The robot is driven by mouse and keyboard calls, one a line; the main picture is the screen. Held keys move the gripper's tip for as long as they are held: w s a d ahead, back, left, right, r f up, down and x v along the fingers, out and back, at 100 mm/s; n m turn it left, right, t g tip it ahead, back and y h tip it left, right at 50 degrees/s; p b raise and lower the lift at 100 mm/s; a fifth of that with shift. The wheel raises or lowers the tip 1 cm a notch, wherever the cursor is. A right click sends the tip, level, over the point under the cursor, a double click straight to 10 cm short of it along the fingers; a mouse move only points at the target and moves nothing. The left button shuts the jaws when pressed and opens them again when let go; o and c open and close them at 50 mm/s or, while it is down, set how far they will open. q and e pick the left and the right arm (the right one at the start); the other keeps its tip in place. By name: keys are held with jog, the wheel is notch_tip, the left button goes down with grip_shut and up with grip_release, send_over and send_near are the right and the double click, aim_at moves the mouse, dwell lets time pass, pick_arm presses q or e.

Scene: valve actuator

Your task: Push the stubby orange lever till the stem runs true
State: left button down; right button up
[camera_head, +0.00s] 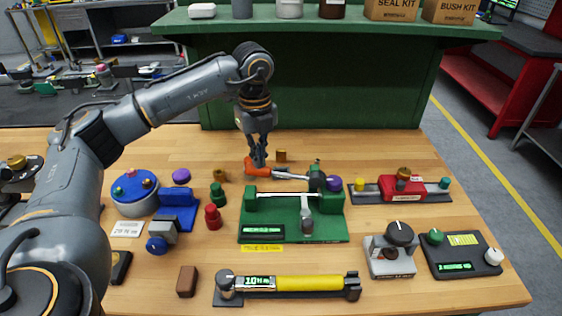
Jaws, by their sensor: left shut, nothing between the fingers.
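The stubby orange lever (258,168) lies near the back of the bench, at the rear left of a green fixture (322,228). A silver shaft (290,176) runs right from it to a dark round head (317,181). A pale horizontal rod (280,194), which may be the stem, spans the fixture between two green blocks. My left gripper (259,163) points down with its fingers shut and empty. Its tips are at the orange lever, overlapping its far side; whether they touch cannot be told. My right gripper is out of view.
A purple knob (333,184) and a grey lever (306,222) sit on the fixture. Red and green pegs (213,217) stand to its left. A red clamp unit (402,187) is at right, a yellow-handled tool (310,284) in front. A green shelf (320,90) rises behind.

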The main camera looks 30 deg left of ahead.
aim_at(256, 170)
pick_arm(q)
jog(key=shift+f, duration=0.4)
dwell(0.3)
jog(key=shift+s+a+f+b, duration=0.15)
jog(key=shift+f+b, duration=0.45)
jog(key=shift+f, duration=0.2)
jog(key=shift+a+f+b, duration=0.15)
jog(key=shift+f+b, duration=0.4)
jog(key=shift+f, duration=0.25)
dwell(0.5)
jog(key=shift+f, duration=0.25)
jog(key=shift+r, duration=0.15)
dwell(0.4)
jog(key=shift+w+d+r+p, duration=0.2)
jog(key=shift+d+r+p, duration=0.15)
jog(key=shift+r+p, duration=1.05)
jog(key=shift+w+d+r+p, duration=0.35)
jog(key=shift+r+p, duration=0.65)
jog(key=shift+r, duration=0.85)
jog(key=shift+w+d+r+p, duration=0.1)
jog(key=shift+d+r+p, duration=0.3)
jog(key=shift+r+p, duration=1)
